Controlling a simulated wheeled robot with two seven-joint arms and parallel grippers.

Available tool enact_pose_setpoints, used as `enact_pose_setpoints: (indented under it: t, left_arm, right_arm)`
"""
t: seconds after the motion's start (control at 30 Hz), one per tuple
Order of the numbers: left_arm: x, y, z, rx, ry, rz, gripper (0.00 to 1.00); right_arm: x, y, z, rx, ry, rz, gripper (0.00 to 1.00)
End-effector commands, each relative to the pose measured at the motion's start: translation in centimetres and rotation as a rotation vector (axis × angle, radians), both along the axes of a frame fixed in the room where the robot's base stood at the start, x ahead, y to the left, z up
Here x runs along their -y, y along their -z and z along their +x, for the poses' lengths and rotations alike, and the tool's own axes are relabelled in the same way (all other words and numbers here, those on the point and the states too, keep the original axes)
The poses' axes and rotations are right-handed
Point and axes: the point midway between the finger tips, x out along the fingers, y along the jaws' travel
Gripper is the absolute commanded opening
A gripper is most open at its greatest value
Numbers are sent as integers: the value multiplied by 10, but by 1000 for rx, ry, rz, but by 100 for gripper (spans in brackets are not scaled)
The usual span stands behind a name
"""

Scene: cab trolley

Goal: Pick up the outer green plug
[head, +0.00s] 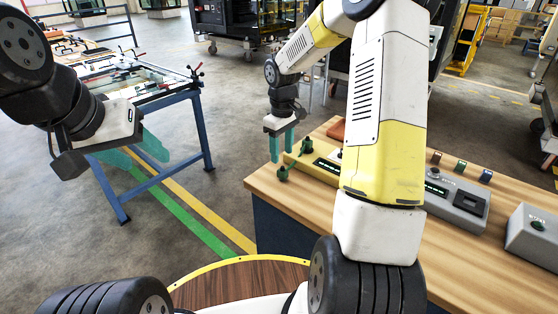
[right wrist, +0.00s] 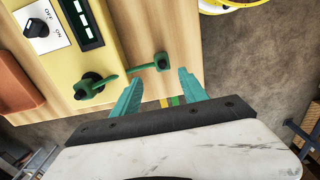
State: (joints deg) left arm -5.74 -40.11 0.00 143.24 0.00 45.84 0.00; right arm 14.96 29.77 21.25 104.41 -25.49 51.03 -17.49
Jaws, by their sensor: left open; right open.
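The outer green plug (head: 283,173) lies on bare wood near the table's left edge in the head view. It also shows in the right wrist view (right wrist: 161,61). A green lead joins it to a second green plug (head: 306,146), which sits at a black socket on the yellow box (head: 318,166); this plug shows too in the right wrist view (right wrist: 90,88). My right gripper (head: 281,155) is open, its teal fingers pointing down just above the outer plug. In the right wrist view the plug appears just beyond the gap between the fingertips (right wrist: 160,78). My left gripper (head: 145,155) is open and empty, away from the table.
The wooden table (head: 480,270) also holds a grey box (head: 455,200), another grey box (head: 535,232) and a reddish-brown block (head: 337,130). A blue-framed trolley (head: 195,110) stands at the left. The yellow box has an on/off knob (right wrist: 38,28). Floor lies open left of the table.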

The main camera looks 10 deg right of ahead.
Motion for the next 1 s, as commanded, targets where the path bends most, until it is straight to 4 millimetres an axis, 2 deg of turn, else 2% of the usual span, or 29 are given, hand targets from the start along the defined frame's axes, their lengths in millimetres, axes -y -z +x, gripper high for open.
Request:
enact_pose_setpoints:
  t: [0.5,0.63,0.83,1.0]
  left_arm:
    - [0,0,0,0,0,0,55]
    - [0,0,0,0,0,0,55]
    - [0,0,0,0,0,0,55]
    - [0,0,0,0,0,0,55]
  right_arm:
    - [1,66,-11,-3,1,2,51]
    - [1,73,-11,-1,0,0,51]
    - [1,73,-10,-1,1,1,51]
    - [1,73,-10,0,1,0,18]
